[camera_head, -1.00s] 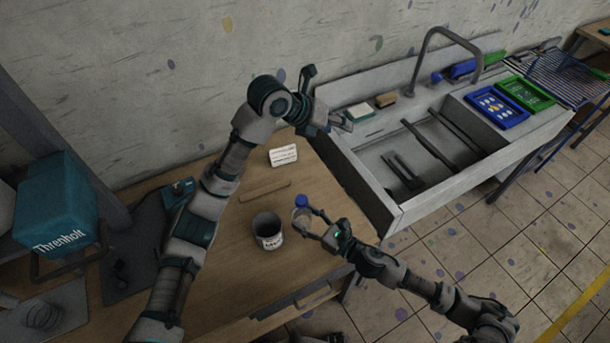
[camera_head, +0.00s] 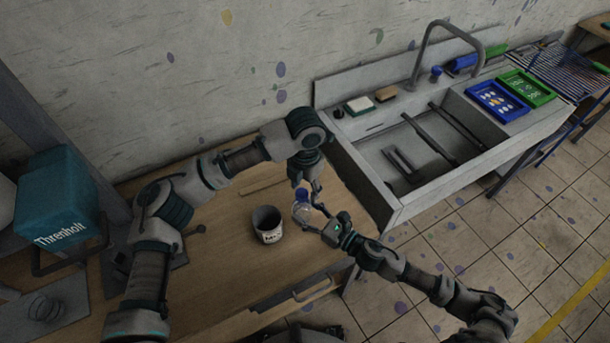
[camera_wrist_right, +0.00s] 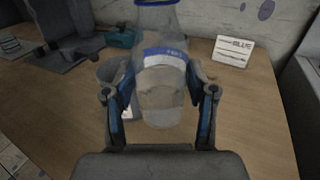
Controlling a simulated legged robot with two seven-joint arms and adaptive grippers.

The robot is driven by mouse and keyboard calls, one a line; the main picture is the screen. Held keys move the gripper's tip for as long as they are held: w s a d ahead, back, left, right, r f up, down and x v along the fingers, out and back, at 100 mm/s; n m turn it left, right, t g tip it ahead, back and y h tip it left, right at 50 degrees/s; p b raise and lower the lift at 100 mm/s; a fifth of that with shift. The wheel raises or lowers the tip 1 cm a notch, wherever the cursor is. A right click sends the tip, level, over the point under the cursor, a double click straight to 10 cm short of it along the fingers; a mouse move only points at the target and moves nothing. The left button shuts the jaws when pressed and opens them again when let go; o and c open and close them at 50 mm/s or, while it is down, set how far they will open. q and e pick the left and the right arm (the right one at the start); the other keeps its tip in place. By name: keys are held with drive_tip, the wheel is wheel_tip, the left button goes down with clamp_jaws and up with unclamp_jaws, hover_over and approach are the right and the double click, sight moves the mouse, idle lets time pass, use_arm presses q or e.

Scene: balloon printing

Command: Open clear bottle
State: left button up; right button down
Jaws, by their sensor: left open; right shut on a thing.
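The clear bottle (camera_head: 301,211) with a blue cap (camera_head: 301,194) stands upright near the table's right edge in the head view. My right gripper (camera_head: 318,220) is shut on the bottle from the right. In the right wrist view the bottle (camera_wrist_right: 160,85) sits between the fingers of that gripper (camera_wrist_right: 160,105), its label facing the camera and its top cut off by the frame. My left gripper (camera_head: 305,184) is open and points down just above the bottle, its fingers around or beside the cap; I cannot tell whether they touch it.
A cup (camera_head: 267,224) stands left of the bottle on the wooden table (camera_head: 215,265). A white card (camera_wrist_right: 233,52) stands on the table in the wrist view. The sink (camera_head: 420,150) borders the table on the right. A teal box (camera_head: 56,205) is at far left.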

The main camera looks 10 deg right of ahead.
use_arm(q)
drive_tip(key=shift+f, duration=0.65)
drive_tip(key=shift+s+d, duration=0.1)
clamp_jaws()
